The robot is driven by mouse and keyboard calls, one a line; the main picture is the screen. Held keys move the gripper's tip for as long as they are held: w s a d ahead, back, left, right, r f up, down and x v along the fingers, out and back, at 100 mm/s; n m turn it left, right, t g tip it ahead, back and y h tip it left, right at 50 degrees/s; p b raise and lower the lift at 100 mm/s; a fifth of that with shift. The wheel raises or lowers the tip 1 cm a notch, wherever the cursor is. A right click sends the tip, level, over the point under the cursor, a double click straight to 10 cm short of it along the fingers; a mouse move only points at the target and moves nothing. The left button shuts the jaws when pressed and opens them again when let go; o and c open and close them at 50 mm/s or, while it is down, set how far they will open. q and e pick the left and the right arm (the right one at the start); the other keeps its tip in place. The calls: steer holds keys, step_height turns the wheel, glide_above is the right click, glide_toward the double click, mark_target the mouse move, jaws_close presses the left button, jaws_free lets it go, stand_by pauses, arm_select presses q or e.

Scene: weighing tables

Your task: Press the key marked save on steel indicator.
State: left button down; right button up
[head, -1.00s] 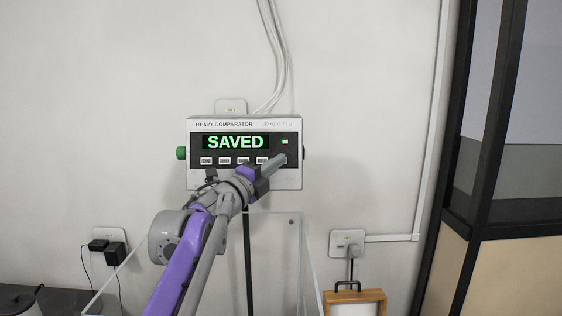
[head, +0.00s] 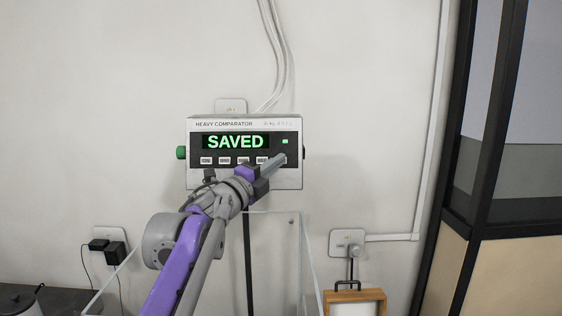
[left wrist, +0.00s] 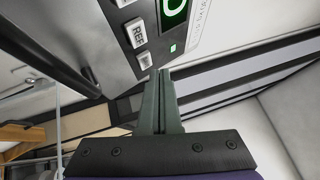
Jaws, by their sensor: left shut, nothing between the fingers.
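The steel indicator (head: 244,180), labelled HEAVY COMPARATOR, is fixed on the wall in the head view. Its green display (head: 235,142) reads SAVED. A row of white keys runs below the display. In the left wrist view the indicator (left wrist: 118,42) is tilted, with a key marked REF (left wrist: 137,33). The shut fingertips (left wrist: 160,74) are close to the key beside it, whose marking I cannot read. Whether they touch it, I cannot tell. My right gripper is not in view.
A clear-walled enclosure (head: 304,262) stands below the indicator. A wooden-framed item (head: 354,296) is at the lower right. Wall sockets (head: 347,242) and cables (head: 281,60) are on the wall. A dark-framed partition (head: 492,120) stands at the right.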

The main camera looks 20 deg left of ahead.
arm_select(q)
steer(key=s, duration=0.1)
steer(key=s+d+r, duration=0.1)
steer(key=s, duration=0.2)
steer(key=shift+s+d+r, duration=0.15)
steer(key=shift+s+r, duration=0.05)
steer(key=shift+s, duration=0.1)
stand_by(0.5)
